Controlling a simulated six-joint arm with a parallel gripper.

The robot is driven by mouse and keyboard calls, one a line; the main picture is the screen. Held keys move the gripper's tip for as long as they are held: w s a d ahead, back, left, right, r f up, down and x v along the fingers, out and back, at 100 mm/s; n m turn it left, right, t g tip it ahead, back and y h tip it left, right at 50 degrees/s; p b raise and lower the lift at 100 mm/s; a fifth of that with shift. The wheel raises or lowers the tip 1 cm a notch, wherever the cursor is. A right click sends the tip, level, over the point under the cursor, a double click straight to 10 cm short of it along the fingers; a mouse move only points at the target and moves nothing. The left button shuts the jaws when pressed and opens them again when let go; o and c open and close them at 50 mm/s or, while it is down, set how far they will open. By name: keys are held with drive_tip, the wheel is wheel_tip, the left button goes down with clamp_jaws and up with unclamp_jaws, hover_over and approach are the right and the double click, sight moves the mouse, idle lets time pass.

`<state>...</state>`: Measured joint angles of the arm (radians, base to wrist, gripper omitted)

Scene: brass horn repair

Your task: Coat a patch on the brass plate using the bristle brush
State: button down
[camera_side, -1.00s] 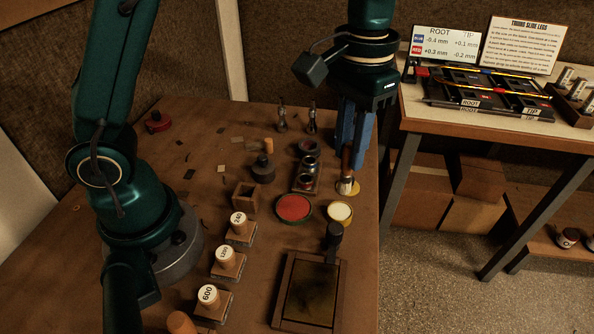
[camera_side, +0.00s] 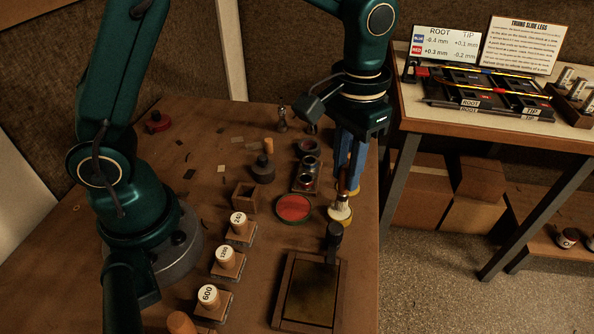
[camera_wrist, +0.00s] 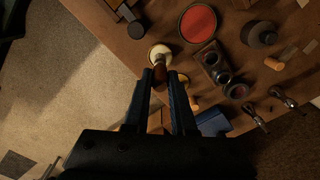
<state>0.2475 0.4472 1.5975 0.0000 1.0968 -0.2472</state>
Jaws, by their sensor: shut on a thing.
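My gripper (camera_side: 346,188) is shut on the bristle brush (camera_side: 342,201), which points down with its pale bristles lowest. In the wrist view the brush's brown handle (camera_wrist: 160,73) sits between the fingertips. The bristles are over the round tin of cream paste (camera_side: 338,214), which also shows in the wrist view (camera_wrist: 160,52). I cannot tell whether they touch the paste. The brass plate (camera_side: 312,291), dark and square in a wooden frame, lies at the table's front, nearer the camera than the tin.
A red tin (camera_side: 293,208) lies left of the cream tin. A dark-handled block (camera_side: 334,238) stands at the plate's back edge. A rack of small jars (camera_side: 307,170) is behind. Numbered wooden stamps (camera_side: 227,260) stand left of the plate. The table's right edge is close.

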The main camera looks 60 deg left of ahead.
drive_tip(key=shift+f, duration=0.6)
idle(1.5)
drive_tip(key=shift+r, duration=3.6)
